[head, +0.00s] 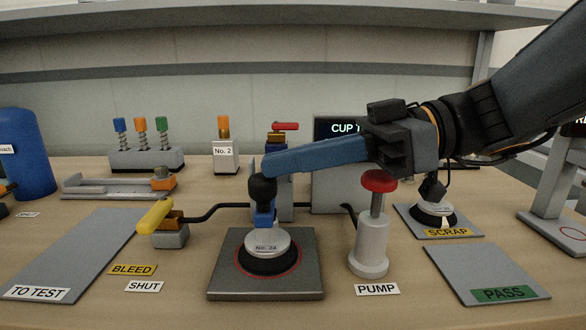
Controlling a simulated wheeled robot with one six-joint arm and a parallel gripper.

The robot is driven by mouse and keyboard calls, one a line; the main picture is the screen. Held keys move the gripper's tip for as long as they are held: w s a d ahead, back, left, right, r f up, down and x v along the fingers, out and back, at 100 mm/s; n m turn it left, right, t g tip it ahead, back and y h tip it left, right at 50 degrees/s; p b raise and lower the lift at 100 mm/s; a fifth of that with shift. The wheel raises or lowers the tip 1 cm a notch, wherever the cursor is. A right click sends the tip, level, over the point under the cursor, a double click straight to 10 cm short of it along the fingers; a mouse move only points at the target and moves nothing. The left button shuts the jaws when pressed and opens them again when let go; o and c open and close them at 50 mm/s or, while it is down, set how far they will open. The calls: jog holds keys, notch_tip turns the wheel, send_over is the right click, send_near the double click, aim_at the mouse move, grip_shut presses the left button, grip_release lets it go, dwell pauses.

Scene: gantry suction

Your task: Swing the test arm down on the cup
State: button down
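The cup (268,246), a grey disc labelled "No. 2a" with a black skirt, sits on a dark square plate (225,286) at centre front. The test arm (264,217) shows as a blue end piece with a black ball knob (262,189), in front of its post. Its blue end overlaps the cup's top; I cannot tell whether they touch. My gripper (262,166) reaches in from the right, its long blue finger ending at the knob's top. The far finger is mostly hidden, so its opening and any hold on the knob are unclear.
A pump with a red knob (379,181) stands right of the plate. A yellow bleed handle (155,216) is at left. Bare pads lie at "TO TEST" (85,245) and "PASS" (480,268). Another cup (434,208) stands on the SCRAP pad. A display box (335,190) stands behind.

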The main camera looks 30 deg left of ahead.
jog(key=shift+d+f, duration=0.15)
jog(key=shift+f, duration=0.45)
jog(key=w+d+r, duration=0.5)
jog(key=d+r, duration=0.2)
jog(key=d, duration=0.1)
jog(key=shift+d, duration=0.2)
jog(key=shift+r, duration=0.1)
